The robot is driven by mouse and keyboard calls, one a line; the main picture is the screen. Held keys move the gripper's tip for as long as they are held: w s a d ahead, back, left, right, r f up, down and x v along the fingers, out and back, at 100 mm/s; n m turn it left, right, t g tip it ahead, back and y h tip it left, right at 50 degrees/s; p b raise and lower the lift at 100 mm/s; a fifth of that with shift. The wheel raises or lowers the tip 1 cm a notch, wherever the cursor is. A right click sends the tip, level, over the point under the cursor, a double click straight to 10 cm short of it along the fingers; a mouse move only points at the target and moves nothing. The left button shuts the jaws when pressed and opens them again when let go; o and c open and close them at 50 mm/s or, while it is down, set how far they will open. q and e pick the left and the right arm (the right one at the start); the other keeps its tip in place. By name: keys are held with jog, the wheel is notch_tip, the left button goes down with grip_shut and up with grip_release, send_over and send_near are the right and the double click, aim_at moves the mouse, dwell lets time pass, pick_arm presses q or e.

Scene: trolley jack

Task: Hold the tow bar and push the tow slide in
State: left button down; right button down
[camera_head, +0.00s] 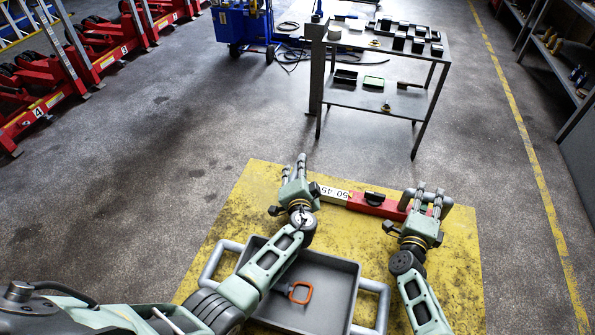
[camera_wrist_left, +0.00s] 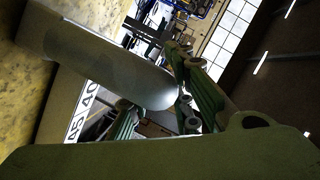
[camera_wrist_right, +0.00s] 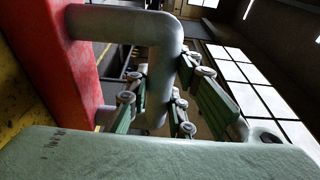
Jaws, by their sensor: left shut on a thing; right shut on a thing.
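The red tow slide (camera_head: 370,203) lies across the yellow platform, with a black knob on top and a white scale strip (camera_head: 334,194) at its left. A grey U-shaped handle (camera_wrist_right: 160,60) stands out from its right part. My left gripper (camera_head: 293,168) is shut at the left end of the scale strip on a grey round-ended bar, apparently the tow bar (camera_wrist_left: 110,65). Much of the bar is hidden in the head view.
A grey tray (camera_head: 335,272) with an orange-handled tool (camera_head: 300,292) lies on the yellow platform (camera_head: 455,270) near my arms. A shelf table (camera_head: 385,95) with small bins stands beyond. Red jacks (camera_head: 60,85) line the left. Open floor surrounds the platform.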

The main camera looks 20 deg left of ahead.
pick_arm(q)
jog(key=shift+d, duration=2.7)
jog(key=c, duration=1.7)
grip_release()
jog(key=shift+o, duration=0.3)
jog(key=shift+a, duration=0.1)
jog(key=shift+s, duration=0.1)
jog(key=v, duration=1.2)
jog(key=shift+s+a, duration=0.1)
